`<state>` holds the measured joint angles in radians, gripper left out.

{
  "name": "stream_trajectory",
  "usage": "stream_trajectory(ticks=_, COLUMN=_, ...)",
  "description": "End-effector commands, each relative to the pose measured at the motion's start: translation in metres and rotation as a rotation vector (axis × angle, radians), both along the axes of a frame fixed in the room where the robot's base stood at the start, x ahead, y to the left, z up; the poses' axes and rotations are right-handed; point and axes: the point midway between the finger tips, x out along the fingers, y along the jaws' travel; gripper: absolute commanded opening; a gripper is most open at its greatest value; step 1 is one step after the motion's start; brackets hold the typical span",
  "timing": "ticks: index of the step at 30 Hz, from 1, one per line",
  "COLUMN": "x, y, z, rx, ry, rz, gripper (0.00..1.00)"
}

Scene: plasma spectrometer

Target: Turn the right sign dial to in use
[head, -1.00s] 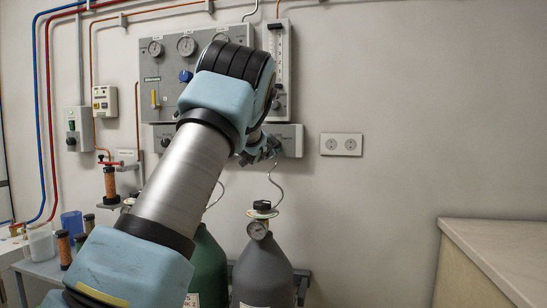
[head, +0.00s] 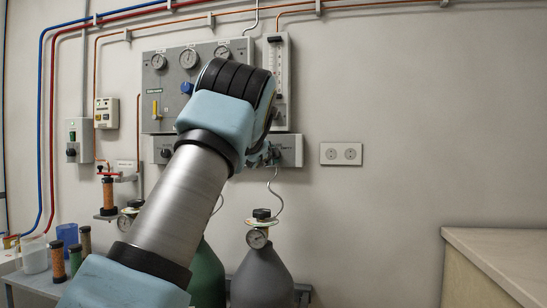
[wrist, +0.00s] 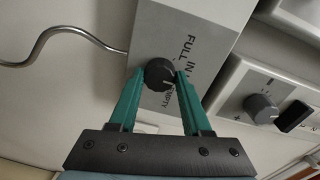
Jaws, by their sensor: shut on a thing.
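The right sign dial (wrist: 158,72) is a round black knob on a grey sign plate (wrist: 205,22) in the wrist view. The words FULL, IN and EMPTY show beside it; my right finger partly hides the lettering. My gripper (wrist: 160,84) has its two teal fingers on opposite sides of the knob, shut on it. A small pale mark shows on the knob's lower right; which word it points to is unclear. In the head view, my gripper (head: 262,157) is at the sign box (head: 291,150) under the gauge panel, and my arm hides the dial.
Another panel with a grey knob (wrist: 261,108) and a black lever (wrist: 292,116) lies right of my gripper in the wrist view. A curved metal tube (wrist: 70,31) runs at the left. A grey cylinder (head: 262,275) stands below the sign. A counter (head: 490,255) is at the right.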

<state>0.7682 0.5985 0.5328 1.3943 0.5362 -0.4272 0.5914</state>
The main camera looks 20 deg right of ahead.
Motion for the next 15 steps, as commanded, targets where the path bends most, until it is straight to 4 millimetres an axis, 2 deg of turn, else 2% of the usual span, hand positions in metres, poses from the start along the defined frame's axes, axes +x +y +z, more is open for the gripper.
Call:
stream_trajectory(ticks=5, x=-0.0003, y=-0.0007, z=-0.0004, rx=-0.001, ry=0.001, rz=-0.001, gripper=0.0)
stream_trajectory(ticks=6, x=-0.0003, y=-0.0007, z=-0.0004, rx=-0.001, ry=0.001, rz=-0.001, gripper=0.49)
stream_trajectory(ticks=13, x=-0.0002, y=-0.0005, z=-0.0003, rx=-0.001, ry=0.001, rz=-0.001, gripper=0.75)
stream_trajectory(ticks=15, x=-0.0001, y=-0.0004, z=-0.0002, rx=-0.001, ry=0.0, rz=-0.001, gripper=0.78)
